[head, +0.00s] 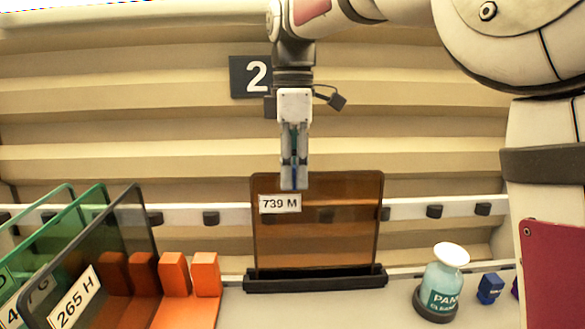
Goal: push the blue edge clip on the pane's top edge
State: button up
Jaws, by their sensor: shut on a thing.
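The amber-brown pane (335,225) labelled 739 M stands upright in a black base strip (315,282). My gripper (294,186) points down at the left part of the pane's top edge, its tips overlapping the pane in the head view. It is shut on the blue edge clip (294,174), which shows only as a narrow blue strip between the fingers. Most of the clip is hidden by the fingers. I cannot tell from this view exactly how the clip sits on the edge.
Green and dark glass panes (110,245), one labelled 265 H, lean at the left beside an orange rack (190,300). A teal bottle (442,280) and a small blue block (490,288) stand at the right. A white rail with dark pads (435,211) runs behind.

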jog(key=o, duration=0.8)
jog(key=r, duration=0.8)
jog(key=w+r, duration=0.1)
jog(key=r, duration=0.3)
jog(key=shift+w, duration=0.1)
